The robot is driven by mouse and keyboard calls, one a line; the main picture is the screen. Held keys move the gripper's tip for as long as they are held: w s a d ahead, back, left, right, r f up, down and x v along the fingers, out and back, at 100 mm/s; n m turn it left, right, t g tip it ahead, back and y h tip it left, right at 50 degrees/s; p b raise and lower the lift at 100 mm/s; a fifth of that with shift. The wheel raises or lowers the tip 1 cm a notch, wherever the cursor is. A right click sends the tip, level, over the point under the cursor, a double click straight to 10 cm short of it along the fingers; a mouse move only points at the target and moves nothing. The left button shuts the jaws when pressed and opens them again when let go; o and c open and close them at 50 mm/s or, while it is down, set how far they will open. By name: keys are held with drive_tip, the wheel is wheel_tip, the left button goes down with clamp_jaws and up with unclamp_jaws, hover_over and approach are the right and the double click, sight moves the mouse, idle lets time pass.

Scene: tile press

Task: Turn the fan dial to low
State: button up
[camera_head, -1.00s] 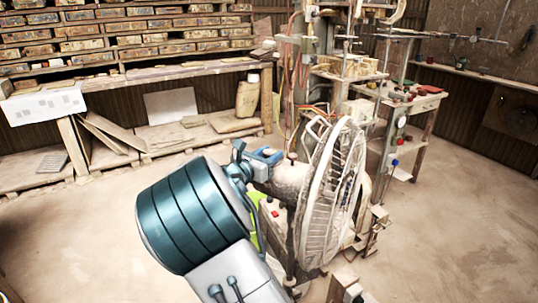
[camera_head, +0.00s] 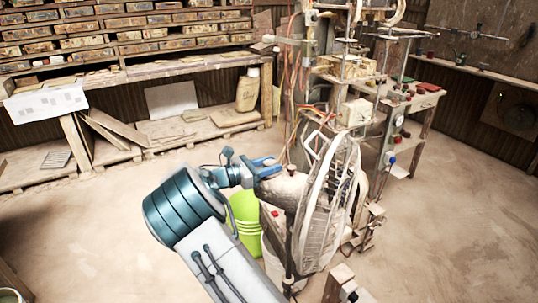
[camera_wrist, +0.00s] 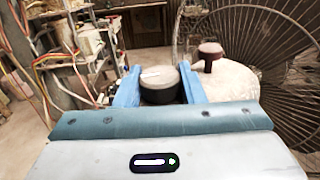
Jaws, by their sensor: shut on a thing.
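The fan (camera_head: 333,195) stands in the middle of the head view, with its round wire cage facing right and its pale motor housing (camera_head: 287,190) toward my arm. My gripper (camera_head: 268,167) is at the back of that housing, with blue fingers. In the wrist view my gripper (camera_wrist: 160,92) is shut on the fan dial (camera_wrist: 158,84), a dark round knob with a white line on its top, one finger on each side. A separate reddish-brown knob (camera_wrist: 210,54) stands on the housing to the right. I cannot read any setting marks by the dial.
A green bucket (camera_head: 245,222) stands below my gripper, left of the fan. A machine frame with loose wires (camera_head: 300,75) rises behind the fan. Shelves of boxes (camera_head: 120,40) line the back left. The floor is open at left and right.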

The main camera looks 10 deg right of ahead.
drive_tip(key=shift+m+g+h+p, duration=0.15)
drive_tip(key=shift+m+g+p, duration=0.4)
drive_tip(key=shift+m+g, duration=0.55)
drive_tip(key=shift+m+g+h+p, duration=0.15)
drive_tip(key=shift+m+g+p, duration=0.45)
drive_tip(key=shift+g, duration=0.9)
drive_tip(key=shift+m+g, duration=0.3)
drive_tip(key=o, duration=1)
drive_tip(key=shift+a, duration=0.1)
drive_tip(key=a, duration=0.4)
drive_tip(key=a+b, duration=0.1)
drive_tip(key=a, duration=0.4)
drive_tip(key=w+a+b, duration=0.1)
drive_tip(key=a, duration=0.3)
drive_tip(key=shift+a, duration=0.35)
drive_tip(key=shift+r, duration=0.1)
